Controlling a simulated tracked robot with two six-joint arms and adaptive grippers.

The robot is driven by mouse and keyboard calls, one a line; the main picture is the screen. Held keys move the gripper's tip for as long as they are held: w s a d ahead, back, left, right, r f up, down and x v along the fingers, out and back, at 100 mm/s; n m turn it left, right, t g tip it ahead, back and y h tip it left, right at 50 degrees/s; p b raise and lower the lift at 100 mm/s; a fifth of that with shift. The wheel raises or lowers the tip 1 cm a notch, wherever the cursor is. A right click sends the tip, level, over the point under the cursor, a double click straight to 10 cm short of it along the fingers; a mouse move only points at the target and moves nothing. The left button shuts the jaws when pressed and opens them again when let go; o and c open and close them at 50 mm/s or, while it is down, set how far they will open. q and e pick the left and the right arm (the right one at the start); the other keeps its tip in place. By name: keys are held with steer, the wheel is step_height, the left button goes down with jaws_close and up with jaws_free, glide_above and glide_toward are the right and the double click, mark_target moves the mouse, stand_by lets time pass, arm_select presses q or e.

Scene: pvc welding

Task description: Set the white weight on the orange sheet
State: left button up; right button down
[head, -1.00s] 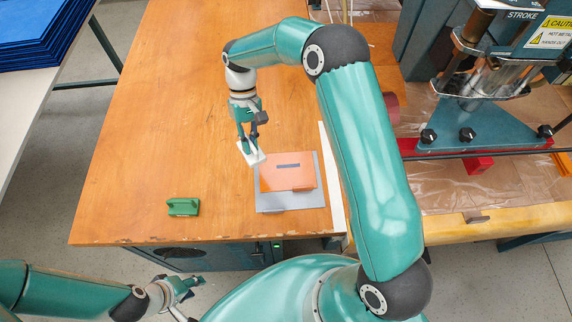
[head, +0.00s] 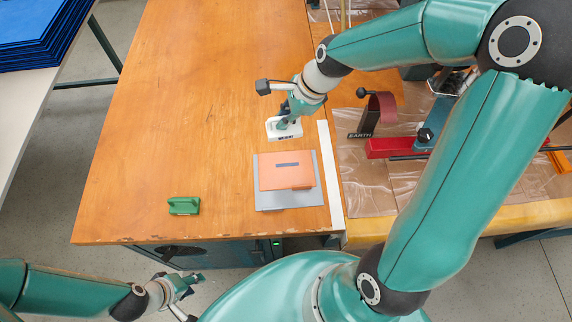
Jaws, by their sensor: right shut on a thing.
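The white weight (head: 284,130) is held by my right gripper (head: 285,118), which is shut on it. Weight and gripper are just behind the far edge of the orange sheet, and I cannot tell how high above the table they are. The orange sheet (head: 300,178) lies on a larger grey sheet (head: 285,200) near the table's front right, with a dark strip on it near its far edge. My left gripper (head: 185,283) is low at the bottom left, in front of the table edge and away from the sheets. Its finger opening is too small to make out.
A green block with a handle (head: 184,206) sits on the wooden table (head: 180,120) left of the sheets. A white strip (head: 330,178) runs along the right side. A red and dark clamp-like device (head: 381,112) stands further right.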

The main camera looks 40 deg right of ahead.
steer(key=shift+s+d+r+m, duration=0.15)
steer(key=shift+s+r+m, duration=0.05)
steer(key=shift+m, duration=0.3)
steer(key=shift+s+f, duration=0.1)
steer(key=shift+f, duration=0.25)
step_height(320, 180, down, 7)
steer(key=b, duration=0.4)
glide_toward(279, 166)
steer(key=b+x, duration=0.4)
steer(key=shift+s+f, duration=0.1)
